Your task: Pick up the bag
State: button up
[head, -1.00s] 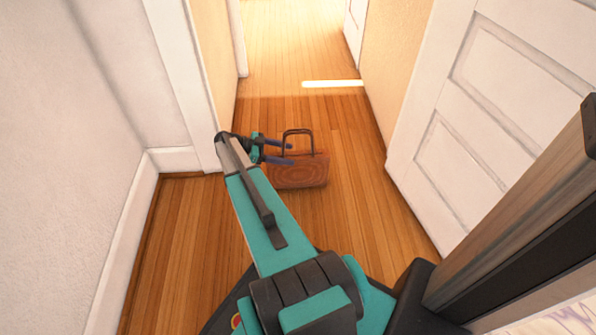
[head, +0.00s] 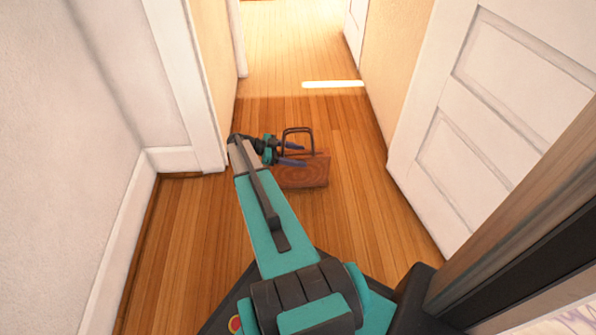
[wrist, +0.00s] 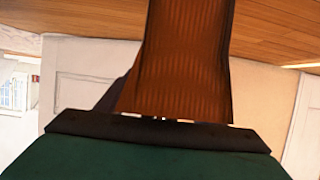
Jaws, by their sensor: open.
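The bag (head: 308,174) is brown with a dark arched handle and stands upright on the wooden floor in the doorway passage. My gripper (head: 299,155) reaches in from the left at the bag's upper part, beside the handle. Its two blue fingers are apart, and they overlap the bag in the head view. I cannot tell whether they touch it. In the wrist view the bag's ribbed brown side (wrist: 180,60) fills the middle, close to the gripper.
A white door (head: 470,120) stands on the right, and a white wall with a door frame (head: 185,80) is on the left. The wooden floor (head: 290,75) beyond the bag is clear.

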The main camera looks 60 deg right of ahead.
aim_at(298, 155)
jog(key=shift+c, duration=0.4)
grip_shut()
jog(key=shift+r, duration=0.1)
jog(key=shift+r, duration=0.15)
jog(key=shift+r+p, duration=1.15)
jog(key=shift+r, duration=0.55)
jog(key=s+a+r+p, duration=0.1)
jog(key=s+a+p, duration=0.3)
jog(key=s, duration=1)
jog(key=a, duration=0.2)
jog(key=shift+s+a, duration=0.3)
jog(key=shift+r, duration=0.1)
